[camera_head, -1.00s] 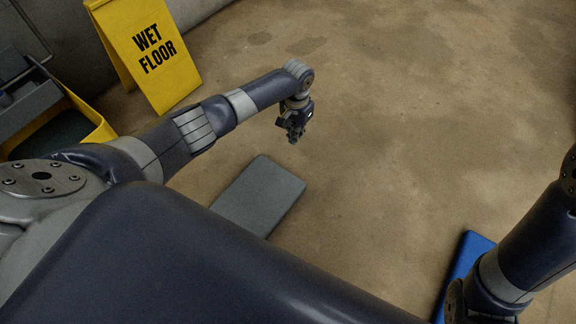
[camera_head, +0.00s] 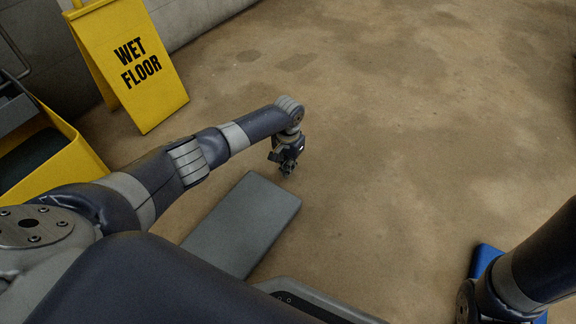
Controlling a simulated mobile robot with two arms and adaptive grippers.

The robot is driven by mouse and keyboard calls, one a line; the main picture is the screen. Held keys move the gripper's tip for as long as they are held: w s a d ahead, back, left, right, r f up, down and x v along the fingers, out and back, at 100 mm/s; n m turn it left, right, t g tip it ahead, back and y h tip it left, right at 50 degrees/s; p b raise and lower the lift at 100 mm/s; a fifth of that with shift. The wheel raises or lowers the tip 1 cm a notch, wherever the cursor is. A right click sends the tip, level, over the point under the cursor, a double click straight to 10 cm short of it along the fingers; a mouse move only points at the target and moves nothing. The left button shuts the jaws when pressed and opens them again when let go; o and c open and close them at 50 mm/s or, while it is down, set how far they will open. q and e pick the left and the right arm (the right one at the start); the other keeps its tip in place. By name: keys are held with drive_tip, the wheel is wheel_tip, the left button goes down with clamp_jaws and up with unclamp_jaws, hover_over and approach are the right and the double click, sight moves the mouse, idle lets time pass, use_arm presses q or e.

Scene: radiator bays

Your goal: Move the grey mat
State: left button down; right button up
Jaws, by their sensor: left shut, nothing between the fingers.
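The grey mat (camera_head: 243,224) lies flat on the floor in front of my body, a plain rectangle set at a slant. Its near end is partly hidden behind my own body. My left gripper (camera_head: 286,172) hangs from the left arm near the mat's far end, pointing down. It is shut and holds nothing. I cannot tell its exact height above the floor. My right arm comes in at the lower right, but its gripper is out of view.
A yellow wet floor sign (camera_head: 132,70) stands at the upper left by the wall. A yellow and grey cart (camera_head: 62,160) is at the left edge. A blue mat (camera_head: 487,262) lies at the lower right, partly behind my right arm. The floor ahead is clear, with dark damp patches.

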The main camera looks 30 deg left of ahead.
use_arm(q)
drive_tip(key=shift+s+a+r+b, duration=0.1)
drive_tip(key=shift+s+b, duration=0.15)
drive_tip(key=shift+s, duration=0.4)
drive_tip(key=shift+s+a+f+b, duration=0.1)
drive_tip(key=shift+s+b, duration=0.15)
drive_tip(key=shift+s, duration=0.4)
drive_tip(key=shift+s+a+r+b, duration=0.1)
drive_tip(key=shift+s+b, duration=0.15)
drive_tip(key=shift+s, duration=0.4)
